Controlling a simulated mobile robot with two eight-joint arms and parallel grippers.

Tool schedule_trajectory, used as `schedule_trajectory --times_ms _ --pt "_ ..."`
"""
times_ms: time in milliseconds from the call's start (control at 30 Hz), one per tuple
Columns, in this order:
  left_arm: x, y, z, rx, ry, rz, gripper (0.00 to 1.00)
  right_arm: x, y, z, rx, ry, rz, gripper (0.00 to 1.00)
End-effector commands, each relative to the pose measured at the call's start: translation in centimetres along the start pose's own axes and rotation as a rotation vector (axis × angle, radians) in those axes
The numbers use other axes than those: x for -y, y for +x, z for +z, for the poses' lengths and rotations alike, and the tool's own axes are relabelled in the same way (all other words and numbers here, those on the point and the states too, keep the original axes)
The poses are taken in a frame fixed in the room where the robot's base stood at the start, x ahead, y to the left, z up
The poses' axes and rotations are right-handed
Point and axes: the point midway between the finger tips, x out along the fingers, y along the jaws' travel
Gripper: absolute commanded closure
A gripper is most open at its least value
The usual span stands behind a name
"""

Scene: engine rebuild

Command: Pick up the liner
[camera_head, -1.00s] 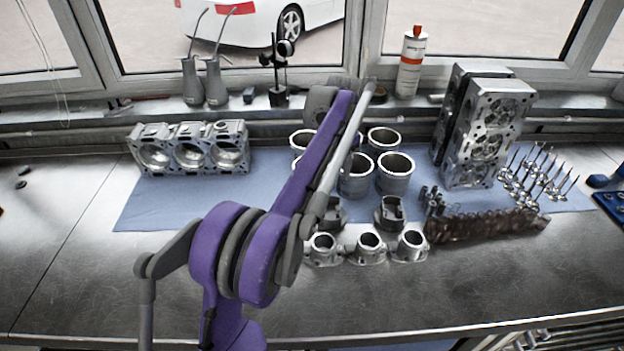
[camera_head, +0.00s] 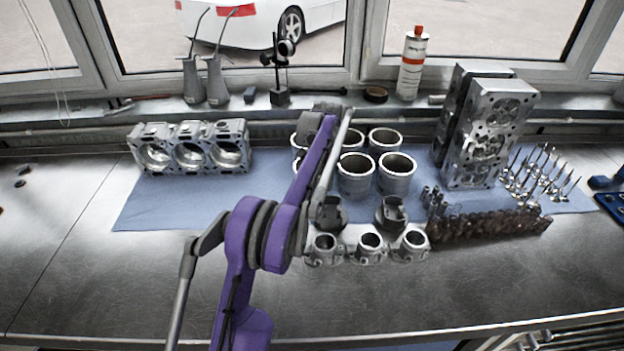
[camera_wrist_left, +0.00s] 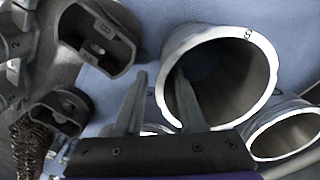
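Several grey cylinder liners stand upright on the blue cloth (camera_head: 180,205) in two rows. One front-row liner (camera_head: 356,177) is clear in the head view; those at the left are partly hidden by my purple left arm. In the left wrist view, one liner (camera_wrist_left: 255,70) with an "8" on its rim opens towards the camera. My left gripper (camera_wrist_left: 161,74) is open, one finger over the liner's opening and the other outside its wall, with the rim between them. I cannot tell whether they touch. The head view hides its fingers. My right gripper is not in view.
An engine block (camera_head: 190,148) is at the left, cylinder heads (camera_head: 488,130) and valves (camera_head: 540,175) at the right. The front of the metal bench (camera_head: 480,285) is clear.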

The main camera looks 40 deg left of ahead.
Motion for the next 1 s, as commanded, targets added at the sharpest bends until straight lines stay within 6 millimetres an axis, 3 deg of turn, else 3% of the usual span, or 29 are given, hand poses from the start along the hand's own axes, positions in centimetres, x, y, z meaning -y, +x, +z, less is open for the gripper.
schedule_trajectory --times_ms 200,467,700,1000 --pt "0.2 2.8 0.1 0.000 0.000 0.000 0.61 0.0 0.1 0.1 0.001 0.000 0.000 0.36" --pt "0.2 3.1 0.1 0.000 0.000 0.000 0.61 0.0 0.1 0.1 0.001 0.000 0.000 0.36" --pt "0.2 3.0 0.1 0.000 0.000 0.000 1.00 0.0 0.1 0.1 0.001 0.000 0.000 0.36" --pt "0.2 3.0 0.1 0.000 -0.001 0.000 1.00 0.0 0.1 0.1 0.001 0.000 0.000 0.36"
